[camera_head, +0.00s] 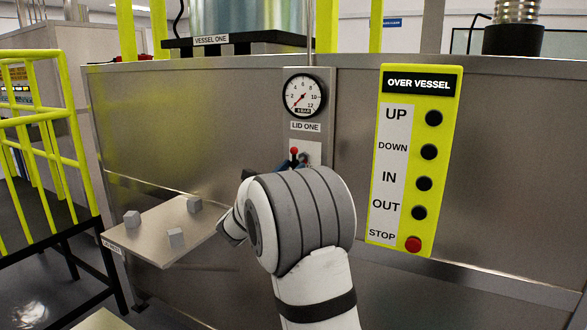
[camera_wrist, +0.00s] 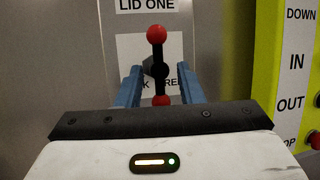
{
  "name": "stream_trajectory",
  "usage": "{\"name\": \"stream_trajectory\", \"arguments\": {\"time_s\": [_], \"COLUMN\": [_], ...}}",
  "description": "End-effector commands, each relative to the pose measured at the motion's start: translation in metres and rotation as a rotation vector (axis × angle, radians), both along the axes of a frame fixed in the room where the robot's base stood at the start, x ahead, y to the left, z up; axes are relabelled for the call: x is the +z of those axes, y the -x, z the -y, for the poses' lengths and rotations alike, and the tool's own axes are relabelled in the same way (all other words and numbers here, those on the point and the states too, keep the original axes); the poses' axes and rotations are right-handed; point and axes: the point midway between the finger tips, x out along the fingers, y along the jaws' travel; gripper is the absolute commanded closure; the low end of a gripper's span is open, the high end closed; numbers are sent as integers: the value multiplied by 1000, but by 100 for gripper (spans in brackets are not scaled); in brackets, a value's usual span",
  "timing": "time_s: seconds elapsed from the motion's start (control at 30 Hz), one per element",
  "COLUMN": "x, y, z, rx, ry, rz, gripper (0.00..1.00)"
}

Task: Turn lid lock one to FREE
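Lid lock one is a black lever with a red ball at its top end (camera_wrist: 156,34), standing nearly upright in the wrist view. A second red part shows at its lower end. The white plate (camera_wrist: 124,50) behind it carries lettering, partly hidden, with "K" left and "REE" right. My gripper (camera_wrist: 158,76) is open, its blue fingers on either side of the lever with gaps showing. I cannot tell how deep the fingers reach. In the head view the red ball (camera_head: 294,151) shows below the LID ONE label (camera_head: 305,126); my wrist hides the lower part.
A pressure gauge (camera_head: 304,95) sits above the lock. A yellow OVER VESSEL button panel (camera_head: 412,155) is close on the right. A shelf (camera_head: 150,238) with small grey blocks juts out at lower left, near my wrist. Yellow railing (camera_head: 70,120) stands at far left.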

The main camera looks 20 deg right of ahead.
Motion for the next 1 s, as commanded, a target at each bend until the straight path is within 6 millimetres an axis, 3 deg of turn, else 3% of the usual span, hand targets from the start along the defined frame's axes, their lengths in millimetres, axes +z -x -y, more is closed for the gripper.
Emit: {"name": "stream_trajectory", "arguments": {"time_s": [0.2, 0.4, 0.87, 1.0], "x": [-17, -23, -23, -24], "y": [17, 25, 26, 39], "z": [-32, -46, -47, -38], "rx": [3, -2, -2, -24], "ry": [0, -1, -2, -71], "rz": [-1, -2, -1, 14], "gripper": [66, 66, 66, 66]}}
